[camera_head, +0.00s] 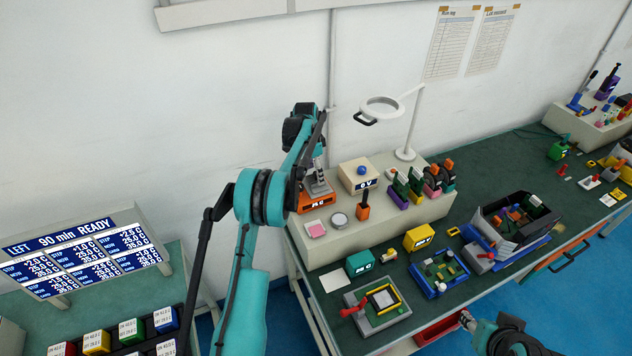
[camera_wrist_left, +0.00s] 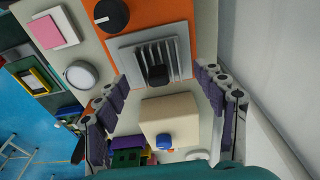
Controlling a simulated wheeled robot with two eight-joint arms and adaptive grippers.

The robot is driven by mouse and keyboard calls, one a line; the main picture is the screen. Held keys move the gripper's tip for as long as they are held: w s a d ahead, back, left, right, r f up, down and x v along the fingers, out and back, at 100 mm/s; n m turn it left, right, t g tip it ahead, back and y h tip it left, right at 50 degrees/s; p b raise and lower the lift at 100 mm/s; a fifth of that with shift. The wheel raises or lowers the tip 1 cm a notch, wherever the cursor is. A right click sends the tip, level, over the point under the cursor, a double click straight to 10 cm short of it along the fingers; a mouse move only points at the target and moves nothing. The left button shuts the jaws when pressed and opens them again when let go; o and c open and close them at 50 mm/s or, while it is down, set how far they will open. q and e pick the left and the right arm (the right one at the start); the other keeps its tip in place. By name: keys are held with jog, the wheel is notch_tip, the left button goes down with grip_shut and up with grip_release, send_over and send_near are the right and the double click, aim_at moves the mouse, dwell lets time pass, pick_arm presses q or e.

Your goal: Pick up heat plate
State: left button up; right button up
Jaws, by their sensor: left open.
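A grey finned metal plate with a black grip, which I take for the heat plate (camera_head: 318,188), sits on an orange unit (camera_head: 314,203) on the raised beige shelf. In the left wrist view the plate (camera_wrist_left: 152,58) lies flat on the orange face, beside a black dial. My left gripper (camera_head: 319,162) is open above it. In the wrist view its two dark ridged fingers (camera_wrist_left: 160,90) stand apart on either side of the plate's near part, apparently not touching it. My right arm shows at the bottom right, but its fingers are not clear.
A beige box with a blue knob (camera_head: 360,174) stands close beside the orange unit. A pink pad (camera_head: 316,229), a round silver disc (camera_head: 339,220) and a magnifier lamp (camera_head: 406,152) are near. A clamp fixture (camera_head: 387,318) and trays crowd the green bench below.

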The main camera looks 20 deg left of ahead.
pick_arm(q)
jog(key=shift+w+f, duration=0.15)
jog(key=shift+f, duration=0.6)
jog(key=shift+r, duration=0.1)
jog(key=c, duration=1.5)
jog(key=shift+r, duration=0.5)
jog(key=r, duration=0.1)
jog(key=d+r, duration=0.1)
jog(key=r, duration=0.2)
jog(key=shift+d, duration=0.25)
jog(key=d+r, duration=0.2)
jog(key=d, duration=0.1)
jog(key=s+d+r, duration=0.1)
jog(key=d+r, duration=0.1)
jog(key=d, duration=0.1)
jog(key=s+d+r, duration=0.1)
jog(key=d+r, duration=0.1)
jog(key=d, duration=0.2)
